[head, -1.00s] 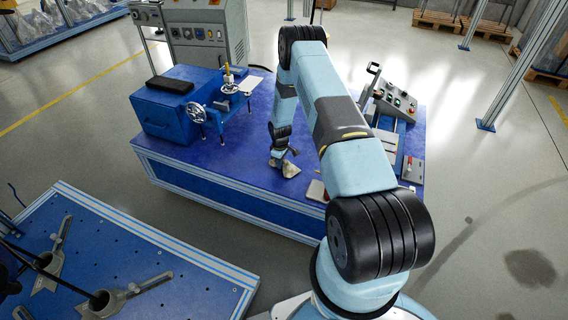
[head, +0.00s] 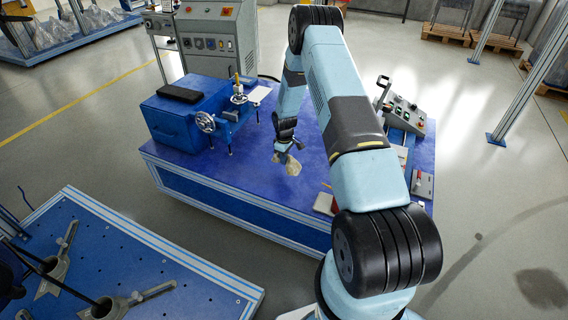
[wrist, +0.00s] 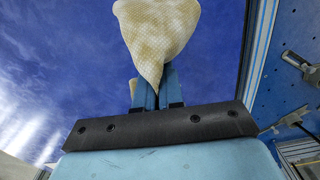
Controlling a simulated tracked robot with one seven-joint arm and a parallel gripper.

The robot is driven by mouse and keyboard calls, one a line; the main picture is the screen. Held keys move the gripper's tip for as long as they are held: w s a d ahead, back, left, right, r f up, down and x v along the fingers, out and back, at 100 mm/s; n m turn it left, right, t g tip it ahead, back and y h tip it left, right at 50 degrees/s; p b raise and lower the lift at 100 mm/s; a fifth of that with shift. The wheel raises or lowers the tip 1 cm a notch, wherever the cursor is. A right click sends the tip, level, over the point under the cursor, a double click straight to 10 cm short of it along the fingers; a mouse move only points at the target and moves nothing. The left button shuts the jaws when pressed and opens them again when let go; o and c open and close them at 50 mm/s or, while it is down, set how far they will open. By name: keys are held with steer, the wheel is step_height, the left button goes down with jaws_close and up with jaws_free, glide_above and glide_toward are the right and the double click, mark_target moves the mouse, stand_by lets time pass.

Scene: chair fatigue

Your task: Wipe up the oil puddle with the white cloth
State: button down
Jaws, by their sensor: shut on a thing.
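The white cloth (head: 293,167) is bunched in my gripper (head: 285,154) over the blue table top in the head view. In the wrist view the cloth (wrist: 158,35) looks cream with a fine check weave and yellowish patches, and it covers the fingertips. My gripper (wrist: 155,88) is shut on the cloth. The cloth seems to hang clear of the table, but the exact gap cannot be told. A dark stain (head: 541,288) lies on the floor at the right; I cannot tell whether it is the oil puddle.
A blue machine with a handwheel (head: 206,122) stands on the table's left part. A control box (head: 405,112) and a small plate with a red handle (head: 422,184) are at its right. Another blue bench with metal brackets (head: 128,303) is at lower left.

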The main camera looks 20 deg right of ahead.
steer(key=shift+r, duration=0.7)
steer(key=shift+a+r, duration=0.1)
steer(key=s+a+r+m, duration=0.2)
steer(key=s+r+m, duration=0.2)
steer(key=r, duration=0.3)
steer(key=s+a+r+m, duration=0.3)
steer(key=s+r+m, duration=0.1)
steer(key=s+r, duration=0.3)
steer(key=shift+r+m, duration=0.2)
steer(key=shift+m, duration=0.1)
